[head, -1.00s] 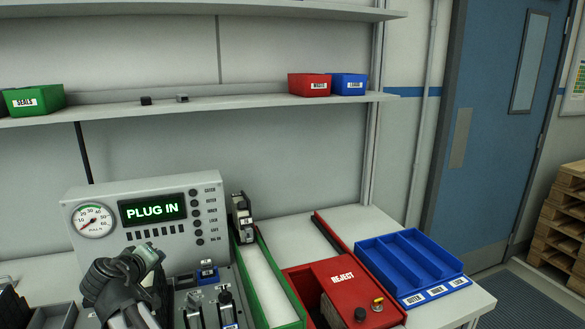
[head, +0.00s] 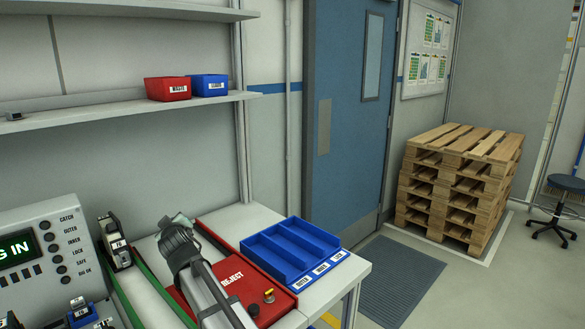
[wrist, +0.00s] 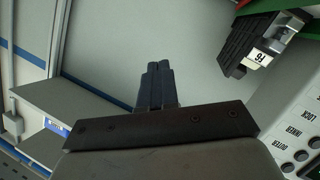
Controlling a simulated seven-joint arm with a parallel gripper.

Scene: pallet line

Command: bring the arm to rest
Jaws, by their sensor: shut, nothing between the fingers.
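My gripper (head: 178,221) is in the head view, raised over the bench near the red reject box (head: 226,283).
A black unit (head: 115,243) stands on the green-edged track left of my gripper. The panel (head: 35,260) is further left. A blue divided tray (head: 290,248) lies to the right. A shelf (head: 125,109) with red and blue bins runs above. Stacked pallets (head: 460,185) stand far right.

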